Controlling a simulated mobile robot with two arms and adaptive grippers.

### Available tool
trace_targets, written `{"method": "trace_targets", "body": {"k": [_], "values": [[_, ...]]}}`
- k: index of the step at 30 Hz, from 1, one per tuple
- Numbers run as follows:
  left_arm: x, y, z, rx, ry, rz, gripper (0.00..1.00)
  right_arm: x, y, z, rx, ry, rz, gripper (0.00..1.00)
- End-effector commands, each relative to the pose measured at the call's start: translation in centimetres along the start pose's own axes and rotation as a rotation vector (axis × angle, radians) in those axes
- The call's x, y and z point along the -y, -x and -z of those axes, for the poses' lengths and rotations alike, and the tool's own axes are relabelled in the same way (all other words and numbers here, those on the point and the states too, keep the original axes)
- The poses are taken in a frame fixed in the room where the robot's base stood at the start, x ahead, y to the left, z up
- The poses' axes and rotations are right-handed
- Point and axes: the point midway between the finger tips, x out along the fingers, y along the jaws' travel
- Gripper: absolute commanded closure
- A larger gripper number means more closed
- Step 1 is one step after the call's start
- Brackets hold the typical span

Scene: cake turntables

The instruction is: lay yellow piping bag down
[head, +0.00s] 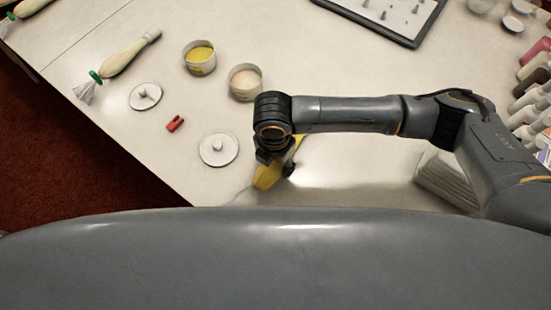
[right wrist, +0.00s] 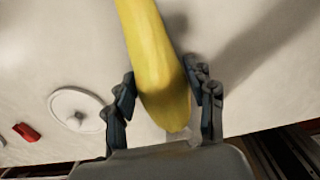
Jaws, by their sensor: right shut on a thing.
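The yellow piping bag (right wrist: 155,55) is between the fingers of my right gripper (right wrist: 165,100) in the right wrist view. Its rounded end lies toward the palm and its other end runs out of the top of the picture. In the head view the yellow piping bag (head: 267,177) shows partly below my right wrist, near the table's front edge, with the rest hidden by the arm. My right gripper (head: 275,165) is shut on it. I cannot tell whether the bag touches the table. My left gripper is not in view.
A white disc (head: 219,148) with a knob lies left of the gripper, with a red clip (head: 175,124) and another disc (head: 145,96) beyond. Two tubs (head: 200,58) (head: 245,82) stand behind. A pale bag (head: 124,60) lies at left. Bottles (head: 530,100) line the right side.

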Motion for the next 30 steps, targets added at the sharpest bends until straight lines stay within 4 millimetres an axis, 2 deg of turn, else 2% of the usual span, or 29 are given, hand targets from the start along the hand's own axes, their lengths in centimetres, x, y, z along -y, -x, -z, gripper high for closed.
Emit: {"method": "trace_targets", "body": {"k": [17, 18, 21, 30], "values": [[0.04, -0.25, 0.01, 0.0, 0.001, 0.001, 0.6, -0.05, -0.61, 0.03, 0.0, 0.001, -0.002, 0.57], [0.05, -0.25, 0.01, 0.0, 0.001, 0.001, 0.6, -0.05, -0.61, 0.03, 0.0, 0.001, -0.002, 0.39], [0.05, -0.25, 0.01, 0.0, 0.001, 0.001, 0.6, -0.04, -0.61, 0.03, 0.0, 0.0, -0.001, 0.19], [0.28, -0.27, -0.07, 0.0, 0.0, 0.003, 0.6, 0.0, -0.65, 0.02, 0.0, 0.0, 0.0, 0.19]]}}
